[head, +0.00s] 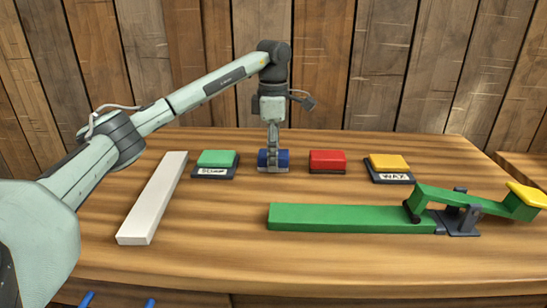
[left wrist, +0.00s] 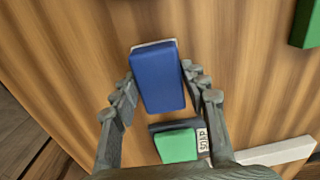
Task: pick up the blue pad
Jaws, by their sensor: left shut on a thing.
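The blue pad (head: 283,158) is a small block in the row at the back of the table. My left gripper (head: 272,161) comes down on it from above, and its fingers cover part of the pad in the head view. In the left wrist view the blue pad (left wrist: 158,80) lies between the two fingers of my left gripper (left wrist: 158,72), which is shut on it. A thin pale edge shows at the pad's far end. I cannot tell whether the pad touches the table. My right gripper is not in view.
A green pad (head: 217,158) on a dark labelled base stands left of the blue pad. A red pad (head: 327,160) and a yellow pad (head: 389,162) stand right. A white bar (head: 154,200), a long green block (head: 345,218) and a green lever (head: 460,200) lie nearer.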

